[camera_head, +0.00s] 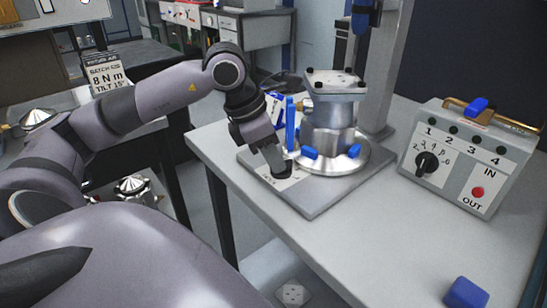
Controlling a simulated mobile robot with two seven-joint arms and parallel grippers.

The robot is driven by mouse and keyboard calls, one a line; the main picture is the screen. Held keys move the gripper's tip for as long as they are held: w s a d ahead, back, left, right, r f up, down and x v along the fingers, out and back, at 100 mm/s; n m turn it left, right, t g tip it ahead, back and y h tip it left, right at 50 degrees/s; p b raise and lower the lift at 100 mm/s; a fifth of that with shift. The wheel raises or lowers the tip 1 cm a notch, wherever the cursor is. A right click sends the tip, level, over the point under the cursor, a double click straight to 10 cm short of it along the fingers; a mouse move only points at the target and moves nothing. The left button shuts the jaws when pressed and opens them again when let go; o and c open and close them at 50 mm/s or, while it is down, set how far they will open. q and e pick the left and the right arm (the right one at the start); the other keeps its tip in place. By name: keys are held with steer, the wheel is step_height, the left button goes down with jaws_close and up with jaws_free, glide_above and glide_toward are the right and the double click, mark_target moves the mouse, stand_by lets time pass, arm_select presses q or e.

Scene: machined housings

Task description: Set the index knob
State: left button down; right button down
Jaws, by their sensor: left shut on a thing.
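My left gripper (279,167) reaches down to the front left part of the grey base plate (318,206) on the table. It is shut on a small dark knob (284,174) there, mostly hidden by the fingers. A pale marked label (283,183) lies around the knob; its markings are too small to read. Beside the gripper, a round metal fixture with blue clamps (310,153) carries a machined housing (334,112) with a bolted square top. A grey control box (457,155) at right has a black pointer dial (427,163) with numbers around it. My right gripper is out of view.
A blue block (466,293) lies at the table's front right. A grey column (387,70) stands behind the fixture. The table (380,235) is clear between plate and box.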

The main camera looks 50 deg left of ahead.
arm_select(q)
steer(key=n, duration=0.1)
steer(key=n+y, duration=0.1)
steer(key=n, duration=0.2)
steer(key=shift+s+d+n+t+y, duration=0.1)
steer(key=shift+d+n+t+y, duration=0.2)
steer(key=shift+d, duration=0.05)
steer(key=shift+d+n+y, duration=0.15)
steer(key=shift+n+y, duration=0.35)
steer(key=shift+n, duration=0.75)
steer(key=shift+d+n+y, duration=0.15)
steer(key=shift+n+y, duration=0.35)
steer(key=shift+n, duration=0.75)
steer(key=c, duration=1.1)
jaws_free()
steer(key=shift+c, duration=0.2)
